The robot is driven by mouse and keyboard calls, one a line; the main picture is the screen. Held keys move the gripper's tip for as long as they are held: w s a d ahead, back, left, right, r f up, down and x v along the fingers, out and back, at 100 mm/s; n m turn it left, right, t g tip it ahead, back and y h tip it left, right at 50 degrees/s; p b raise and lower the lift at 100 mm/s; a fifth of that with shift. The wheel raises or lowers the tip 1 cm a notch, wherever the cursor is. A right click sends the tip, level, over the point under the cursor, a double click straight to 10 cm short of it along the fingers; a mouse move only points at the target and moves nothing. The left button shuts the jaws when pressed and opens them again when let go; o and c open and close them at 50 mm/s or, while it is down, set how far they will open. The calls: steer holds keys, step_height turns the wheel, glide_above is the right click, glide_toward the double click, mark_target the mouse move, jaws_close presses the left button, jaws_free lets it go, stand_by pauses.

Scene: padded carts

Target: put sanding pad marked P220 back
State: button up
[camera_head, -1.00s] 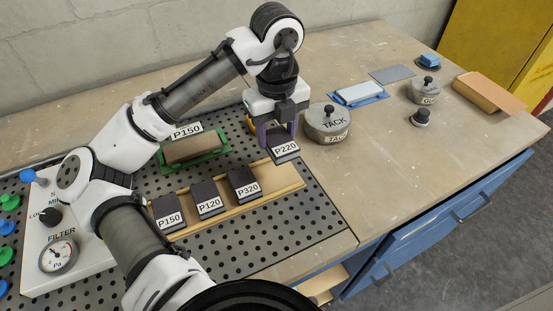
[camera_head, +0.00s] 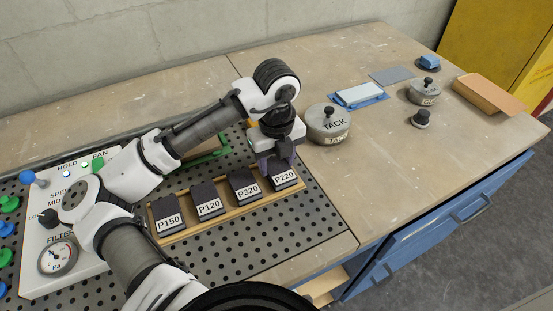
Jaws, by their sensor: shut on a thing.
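The dark sanding pad marked P220 (camera_head: 284,178) is at the right end of the wooden rack (camera_head: 218,220), its label facing me. My gripper (camera_head: 277,164) is above it and shut on it, pointing down. I cannot tell whether the pad rests fully on the rack. To its left, the pads P320 (camera_head: 243,186), P120 (camera_head: 208,201) and P150 (camera_head: 166,216) stand in a row in the rack.
The TACK tin (camera_head: 328,124) stands close to the right of my gripper. A green-edged block (camera_head: 207,153) is partly hidden behind my arm. A control panel with a gauge (camera_head: 58,254) is at the left. The perforated plate in front of the rack is clear.

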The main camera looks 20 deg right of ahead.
mark_target(277, 165)
steer(key=o, duration=0.9)
steer(key=shift+f, duration=0.1)
steer(key=shift+o, duration=0.2)
step_height(277, 165, up, 12)
steer(key=shift+r, duration=0.2)
